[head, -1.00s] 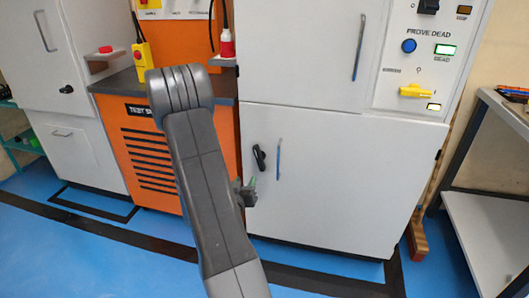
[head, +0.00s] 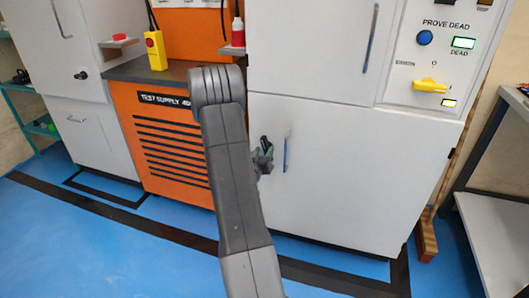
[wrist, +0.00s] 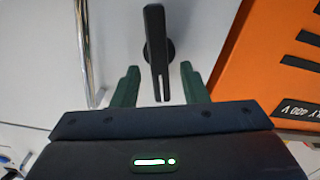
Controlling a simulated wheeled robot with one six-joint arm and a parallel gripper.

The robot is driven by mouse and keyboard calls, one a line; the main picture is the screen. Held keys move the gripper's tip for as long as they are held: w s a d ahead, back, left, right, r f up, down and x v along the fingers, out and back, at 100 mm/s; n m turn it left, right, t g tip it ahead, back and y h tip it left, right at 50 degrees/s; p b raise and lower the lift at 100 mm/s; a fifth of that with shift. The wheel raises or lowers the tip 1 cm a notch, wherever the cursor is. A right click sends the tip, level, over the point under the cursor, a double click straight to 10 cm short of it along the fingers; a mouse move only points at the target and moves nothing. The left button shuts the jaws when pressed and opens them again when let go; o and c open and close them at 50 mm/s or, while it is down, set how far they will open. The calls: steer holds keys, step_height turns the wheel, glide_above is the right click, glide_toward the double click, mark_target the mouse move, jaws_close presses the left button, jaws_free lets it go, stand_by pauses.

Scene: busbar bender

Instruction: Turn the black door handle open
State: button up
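The black door handle (head: 267,143) is on the lower white cabinet door (head: 340,170), beside a blue-looking vertical pull bar (head: 285,155). In the wrist view the handle (wrist: 155,45) is a black lever on a round base, its slotted end towards me. My gripper (wrist: 159,68) is open, with one green finger on each side of the lever's near end. Gaps show between the lever and both fingers. In the head view my gripper (head: 264,160) is small, partly behind my arm, and overlaps the handle's lower part. The door looks shut.
An orange test supply unit (head: 165,140) stands left of the cabinet. In the wrist view the pull bar (wrist: 84,50) runs close to the left finger. A panel with a yellow switch (head: 430,86) is at upper right. A grey table (head: 500,220) stands at right. Blue floor is clear in front.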

steer(key=shift+x, duration=0.9)
steer(key=shift+c, duration=0.4)
jaws_close()
steer(key=shift+f+b, duration=0.1)
steer(key=shift+b, duration=0.35)
steer(key=shift+f+m+b, duration=0.1)
steer(key=shift+m+b, duration=0.7)
steer(key=shift+b, duration=0.25)
steer(key=shift+d+m+b, duration=0.1)
steer(key=shift+m+b, duration=0.5)
steer(key=shift+b, duration=0.1)
steer(key=shift+r+m, duration=0.25)
steer(key=shift+m, duration=0.05)
